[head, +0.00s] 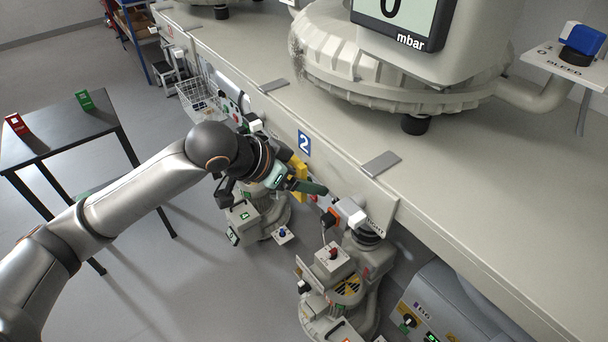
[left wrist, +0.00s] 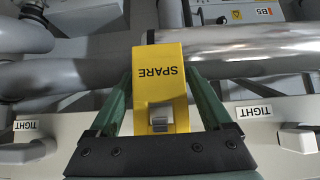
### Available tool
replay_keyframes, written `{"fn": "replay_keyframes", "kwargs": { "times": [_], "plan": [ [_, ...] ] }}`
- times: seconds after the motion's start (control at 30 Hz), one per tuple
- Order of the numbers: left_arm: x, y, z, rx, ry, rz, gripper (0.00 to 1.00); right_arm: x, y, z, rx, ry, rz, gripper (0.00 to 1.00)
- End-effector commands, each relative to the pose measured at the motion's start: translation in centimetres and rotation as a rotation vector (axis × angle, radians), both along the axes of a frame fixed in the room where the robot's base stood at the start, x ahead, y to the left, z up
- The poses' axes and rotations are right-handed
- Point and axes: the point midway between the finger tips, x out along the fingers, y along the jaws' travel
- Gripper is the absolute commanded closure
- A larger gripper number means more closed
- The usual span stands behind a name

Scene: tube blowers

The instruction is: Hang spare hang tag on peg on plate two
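The yellow spare hang tag (left wrist: 160,88) stands between the green fingers of my left gripper (left wrist: 160,102) in the left wrist view, with SPARE upside down. The fingers meet its two sides, so the gripper looks shut on it. A small grey metal piece (left wrist: 160,117) shows in the tag's lower part; I cannot tell whether it is a peg through the tag. In the head view, the tag (head: 298,168) shows behind my left gripper (head: 308,187), in front of the bench near the blue plate two (head: 304,143). My right gripper is not in view.
The long bench (head: 400,190) runs along the right, with several machines below its front edge, including a unit with a red knob (head: 333,255). A dark table (head: 60,130) with red and green tags stands left. Floor between is clear.

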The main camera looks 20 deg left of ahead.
Motion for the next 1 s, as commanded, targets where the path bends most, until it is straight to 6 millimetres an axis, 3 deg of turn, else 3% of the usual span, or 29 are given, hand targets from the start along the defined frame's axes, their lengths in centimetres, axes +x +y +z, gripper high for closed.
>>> {"fn": "replay_keyframes", "kwargs": {
  "times": [0.1, 0.47, 1.0],
  "plan": [
    [0.0, 0.0, 0.0, 0.0, 0.0, 0.0, 0.03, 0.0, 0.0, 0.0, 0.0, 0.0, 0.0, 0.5],
    [-0.4, 0.4, 0.5, 0.0, -0.001, 0.001, 0.03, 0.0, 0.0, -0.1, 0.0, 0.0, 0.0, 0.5],
    [-6.1, 5.0, 7.8, 0.003, -0.003, 0.003, 0.03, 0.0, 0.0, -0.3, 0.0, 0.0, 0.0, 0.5]
  ]
}}
